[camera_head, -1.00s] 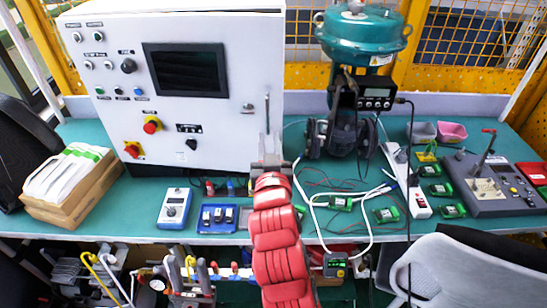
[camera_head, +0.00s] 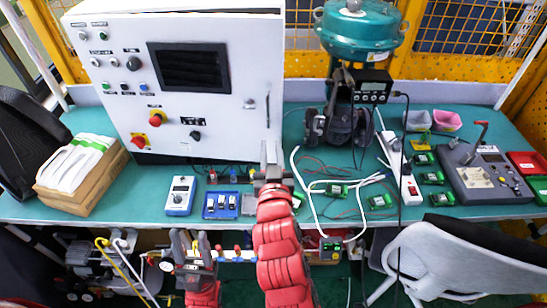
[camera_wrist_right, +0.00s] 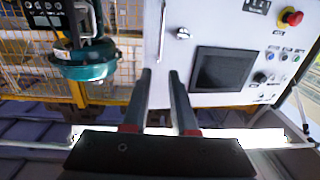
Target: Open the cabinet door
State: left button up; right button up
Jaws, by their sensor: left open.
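The white control cabinet (camera_head: 220,110) stands at the back left of the bench with its door shut. Its thin upright door handle (camera_head: 267,108) is near the door's right edge. The handle also shows in the right wrist view (camera_wrist_right: 162,30), just beyond the fingertips and roughly in line with the gap between them. My right gripper (camera_head: 270,150) is just below the handle in the head view. Its two fingers are apart and empty in the right wrist view (camera_wrist_right: 159,73). My left gripper (camera_head: 191,240) is open, low in front of the bench edge.
A teal valve actuator (camera_head: 358,35) stands right of the cabinet. A blue-white meter (camera_head: 180,196) and a blue tray (camera_head: 220,205) lie in front of it. A box of papers (camera_head: 80,170) is at left. A grey chair (camera_head: 460,262) stands at the front right.

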jog(key=s+p, duration=0.2)
jog(key=s, duration=0.1)
jog(key=s+p, duration=0.1)
jog(key=shift+s+d+p, duration=0.25)
jog(key=shift+d+p, duration=0.05)
jog(key=shift+p, duration=0.1)
